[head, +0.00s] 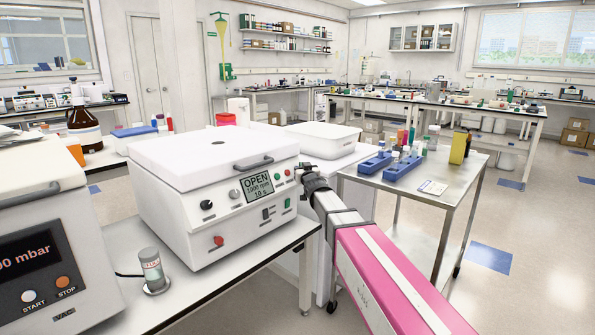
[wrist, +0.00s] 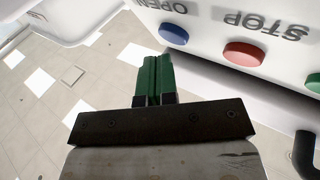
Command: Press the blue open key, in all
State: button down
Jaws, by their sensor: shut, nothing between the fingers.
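The white benchtop device (head: 225,190) has a shut-looking flat lid with a grey handle and a display (head: 257,187) reading OPEN, 1000 rpm, 10 s. In the wrist view the round blue key (wrist: 173,34) sits under the label OPEN, which appears inverted. A larger red key (wrist: 244,54) beside it is labelled STOP. My gripper (wrist: 154,58) is shut and empty, its green fingers together. The fingertips are just below and left of the blue key in the picture; contact cannot be confirmed. In the head view my gripper is at the device's right front corner, and the blue key is not discernible.
A vacuum unit (head: 50,245) and a small metal canister (head: 152,272) stand left of the device. A steel cart (head: 432,198) with blue racks (head: 403,167) stands right of my arm. A green key (wrist: 314,83) shows at the wrist view's right edge. Open floor lies right.

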jog(key=shift+s+d+r, duration=0.1)
jog(key=shift+s+d, duration=0.05)
jog(key=shift+d, duration=0.05)
jog(key=shift+s+d+r, duration=0.55)
jog(key=shift+s+d, duration=0.15)
jog(key=shift+d, duration=0.2)
jog(key=shift+s+d+r, duration=0.5)
jog(key=shift+s+d, duration=0.15)
jog(key=shift+d, duration=0.2)
jog(key=s+d+f+m+g+h, duration=0.2)
jog(key=s+d+f+g+h, duration=0.25)
jog(key=d+f, duration=0.45)
jog(key=s+d+f+m+g+h, duration=0.25)
jog(key=s+d+f, duration=0.3)
jog(key=f, duration=0.65)
jog(key=s+d+f+g, duration=0.4)
jog(key=s+f, duration=0.3)
jog(key=s, duration=0.4)
jog(key=s+d+f+g, duration=0.3)
jog(key=s+f+g, duration=0.4)
jog(key=s, duration=0.4)
jog(key=shift+s+d+f+g+y, duration=0.2)
jog(key=shift+d+g+y, duration=0.1)
jog(key=shift+d, duration=0.1)
